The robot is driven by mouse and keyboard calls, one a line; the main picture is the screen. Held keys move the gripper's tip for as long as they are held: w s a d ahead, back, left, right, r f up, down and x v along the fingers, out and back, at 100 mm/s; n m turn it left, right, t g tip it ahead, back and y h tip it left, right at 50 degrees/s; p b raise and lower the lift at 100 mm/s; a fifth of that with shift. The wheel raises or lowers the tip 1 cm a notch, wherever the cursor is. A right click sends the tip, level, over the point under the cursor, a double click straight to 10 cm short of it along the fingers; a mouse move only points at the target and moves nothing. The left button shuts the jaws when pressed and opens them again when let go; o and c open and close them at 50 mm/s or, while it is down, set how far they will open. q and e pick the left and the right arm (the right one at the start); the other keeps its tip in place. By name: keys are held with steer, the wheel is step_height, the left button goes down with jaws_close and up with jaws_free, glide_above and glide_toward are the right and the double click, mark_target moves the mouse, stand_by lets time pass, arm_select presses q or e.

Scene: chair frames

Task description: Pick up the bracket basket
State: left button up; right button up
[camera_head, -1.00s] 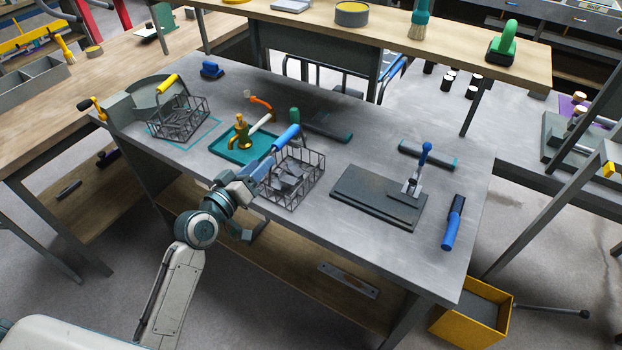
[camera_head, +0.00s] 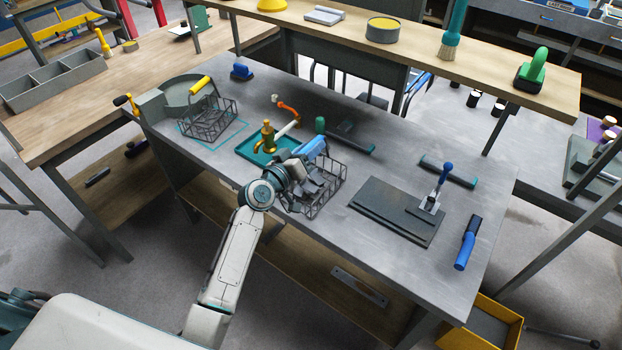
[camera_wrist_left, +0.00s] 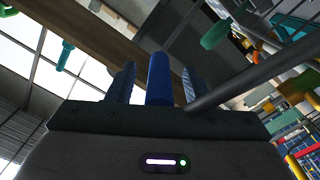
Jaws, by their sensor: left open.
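A dark wire basket with grey metal brackets in it (camera_head: 324,188) stands on the grey workbench, and its blue handle (camera_head: 313,147) is raised. My left gripper (camera_head: 310,158) is at this handle, partly covering the basket. In the left wrist view the blue handle (camera_wrist_left: 159,78) stands between the two open fingers of my left gripper (camera_wrist_left: 155,82), with a small gap visible on each side. A second wire basket (camera_head: 209,124) with a yellow handle stands farther left and looks empty. My right gripper is not in view.
A teal tray (camera_head: 246,150) with a brass-coloured fixture lies close to the left of the basket. A dark plate (camera_head: 390,212) with a blue-handled clamp is to the right. A raised wooden shelf (camera_head: 345,28) spans the bench's back. A yellow bin (camera_head: 480,325) stands below the right end.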

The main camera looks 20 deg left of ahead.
arm_select(q)
steer(key=shift+s, duration=0.1)
jaws_close()
steer(key=shift+r, duration=0.1)
stand_by(1.2)
